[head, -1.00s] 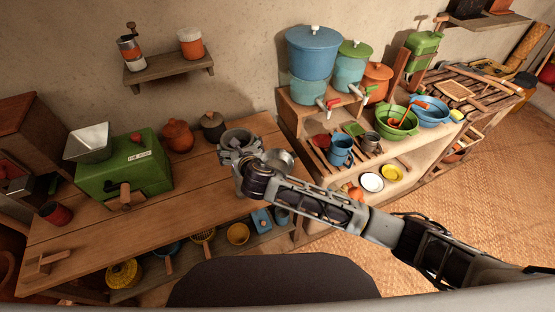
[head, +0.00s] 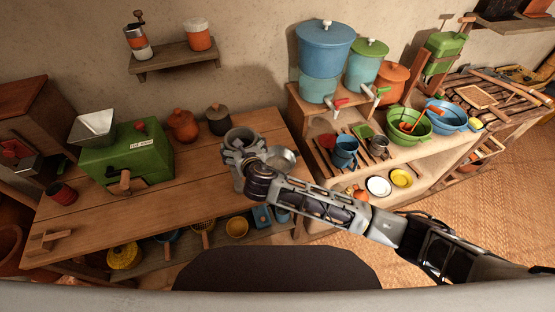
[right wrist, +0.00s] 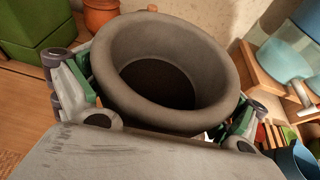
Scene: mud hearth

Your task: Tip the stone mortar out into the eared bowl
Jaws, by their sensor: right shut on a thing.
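The stone mortar (head: 240,136) is a thick-rimmed grey pot near the right end of the wooden table. My right gripper (head: 250,162) is shut on it, seen at the near side of the mortar. In the right wrist view the mortar (right wrist: 205,55) is between the fingers, mouth showing, with a dark interior. I cannot tell whether its base touches the table. A shiny metal bowl (head: 283,158) sits just right of the gripper, partly hidden by my arm; its ears cannot be made out. A green bowl (head: 409,124) with side handles stands on the right-hand shelf. My left gripper is out of view.
A green mill (head: 127,160) and two lidded pots, orange (head: 182,126) and dark (head: 219,119), stand left of and behind the mortar. The right-hand shelf holds a blue water dispenser (head: 325,50) and a blue bowl (head: 446,116). The table's front middle (head: 165,205) is clear.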

